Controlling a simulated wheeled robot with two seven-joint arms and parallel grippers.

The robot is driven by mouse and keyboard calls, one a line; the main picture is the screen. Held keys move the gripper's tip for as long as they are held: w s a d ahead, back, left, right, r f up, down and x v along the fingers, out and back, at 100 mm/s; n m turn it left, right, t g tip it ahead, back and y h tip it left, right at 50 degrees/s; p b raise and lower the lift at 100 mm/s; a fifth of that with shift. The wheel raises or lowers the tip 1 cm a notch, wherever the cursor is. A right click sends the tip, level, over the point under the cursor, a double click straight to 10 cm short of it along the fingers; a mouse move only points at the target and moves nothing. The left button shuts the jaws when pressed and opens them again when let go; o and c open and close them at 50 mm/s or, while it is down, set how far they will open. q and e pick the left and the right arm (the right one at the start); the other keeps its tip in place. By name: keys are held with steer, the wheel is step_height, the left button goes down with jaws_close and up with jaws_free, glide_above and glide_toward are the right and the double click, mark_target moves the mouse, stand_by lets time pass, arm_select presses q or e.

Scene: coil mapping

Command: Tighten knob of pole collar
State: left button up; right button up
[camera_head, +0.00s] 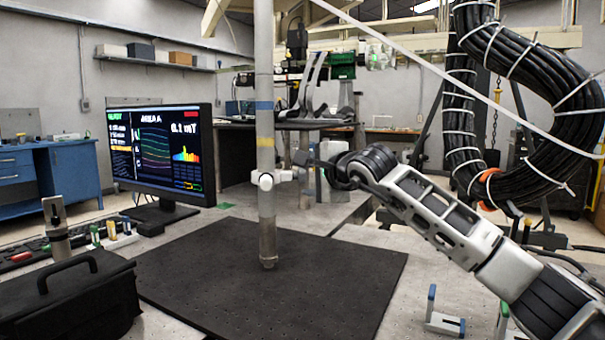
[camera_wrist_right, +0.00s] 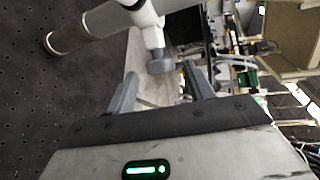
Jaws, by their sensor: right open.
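A grey pole (camera_head: 265,120) stands upright above the black mat in the head view. A white collar (camera_head: 265,181) sits around its lower part, and a knob (camera_head: 285,176) sticks out of the collar to the right. My right gripper (camera_head: 305,166) is just right of the knob. In the right wrist view, the open fingers of the gripper (camera_wrist_right: 161,72) point toward the collar (camera_wrist_right: 146,14), and the grey knob (camera_wrist_right: 160,63) lies between the fingertips with a gap visible at each side. The pole (camera_wrist_right: 95,25) crosses the top left there. My left gripper is not in view.
A perforated black mat (camera_head: 340,275) lies under the pole, mostly clear. A monitor (camera_head: 160,150) and a black case (camera_head: 75,300) stand left. A thick cable coil (camera_head: 465,110) hangs right, behind my arm. Small blue-and-white brackets (camera_head: 440,318) stand at the front right.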

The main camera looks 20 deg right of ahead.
mark_target(303, 176)
steer(key=shift+x, duration=1.2)
steer(key=shift+w+a+f, duration=0.15)
steer(key=shift+w, duration=0.5)
